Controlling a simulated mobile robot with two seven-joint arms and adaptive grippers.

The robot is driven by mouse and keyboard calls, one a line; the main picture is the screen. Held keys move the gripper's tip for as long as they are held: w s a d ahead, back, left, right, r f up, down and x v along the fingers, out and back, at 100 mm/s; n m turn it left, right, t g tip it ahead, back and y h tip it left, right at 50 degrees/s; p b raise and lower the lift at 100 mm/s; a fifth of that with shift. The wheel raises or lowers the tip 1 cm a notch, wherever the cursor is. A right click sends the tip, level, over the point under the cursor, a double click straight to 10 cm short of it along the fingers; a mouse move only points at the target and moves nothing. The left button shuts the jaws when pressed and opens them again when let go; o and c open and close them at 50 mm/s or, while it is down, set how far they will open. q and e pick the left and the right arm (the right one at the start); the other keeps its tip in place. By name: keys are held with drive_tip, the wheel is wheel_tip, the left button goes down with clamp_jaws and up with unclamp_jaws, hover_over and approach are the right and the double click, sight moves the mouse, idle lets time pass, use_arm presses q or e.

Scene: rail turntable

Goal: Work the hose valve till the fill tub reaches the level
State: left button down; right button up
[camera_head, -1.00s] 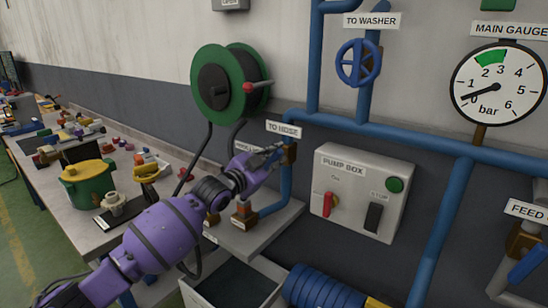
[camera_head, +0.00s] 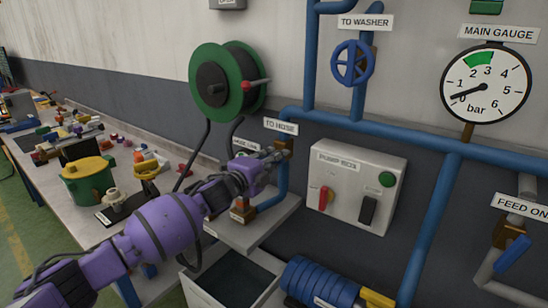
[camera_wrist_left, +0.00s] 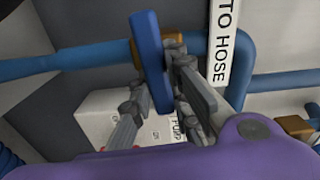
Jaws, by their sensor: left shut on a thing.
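The hose valve has a blue lever (camera_wrist_left: 150,60) on a brass body, beside the TO HOSE label (camera_head: 281,126). In the left wrist view the lever stands between the fingers of my left gripper (camera_wrist_left: 160,85). My left gripper (camera_head: 274,155) is shut on this lever in the head view, where the fingers mostly hide it. An open, pale-walled tub (camera_head: 203,292), which looks like the fill tub, sits below the small shelf. Its inside is dark, and I cannot make out a water level or mark. My right gripper is not in view.
The pump box (camera_head: 356,185) with a red switch is right of the valve. The main gauge (camera_head: 485,84) reads near 0. A green hose reel (camera_head: 222,84) hangs above. A cluttered bench (camera_head: 100,215) runs left. Blue pipes (camera_head: 432,230) cross the wall.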

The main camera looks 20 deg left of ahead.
use_arm(q)
drive_tip(key=shift+f+m, duration=0.1)
drive_tip(key=shift+m, duration=0.5)
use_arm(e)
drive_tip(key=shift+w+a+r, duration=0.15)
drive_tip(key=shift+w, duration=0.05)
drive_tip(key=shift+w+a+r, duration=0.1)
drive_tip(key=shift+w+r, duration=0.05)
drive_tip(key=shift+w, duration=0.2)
use_arm(q)
drive_tip(key=c, duration=1.6)
unclamp_jaws()
drive_tip(key=shift+c, duration=0.2)
drive_tip(key=v, duration=1.2)
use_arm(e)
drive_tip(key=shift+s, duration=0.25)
